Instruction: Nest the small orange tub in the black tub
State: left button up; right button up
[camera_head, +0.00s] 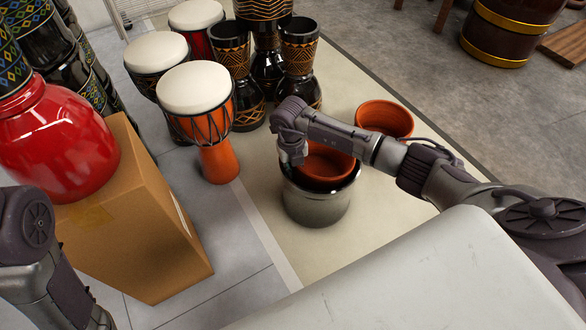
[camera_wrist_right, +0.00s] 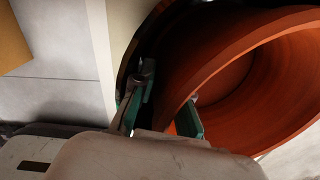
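An orange tub (camera_head: 330,164) sits in the mouth of the black tub (camera_head: 316,205), whose side looks dark grey and shiny. The orange tub's rim stands at about the black tub's rim; how deep it sits is hidden. A second orange tub (camera_head: 385,117) stands behind to the right. My right gripper (camera_head: 292,158) is at the left rim of the nested tub. In the right wrist view its green fingers (camera_wrist_right: 168,112) stand on either side of the orange wall (camera_wrist_right: 245,90); whether they press on it is unclear. My left gripper is outside the view.
Several goblet drums (camera_head: 196,88) stand at the back left. A red drum (camera_head: 60,140) rests on a cardboard box (camera_head: 135,225) at the left. A wooden barrel (camera_head: 505,35) is at the back right. Pale mat (camera_head: 345,85) lies bare around the tubs.

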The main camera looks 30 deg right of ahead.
jog(key=o, duration=0.3)
jog(key=shift+a, duration=0.25)
notch_tip(320, 180, up, 12)
dwell(0.4)
dwell(0.6)
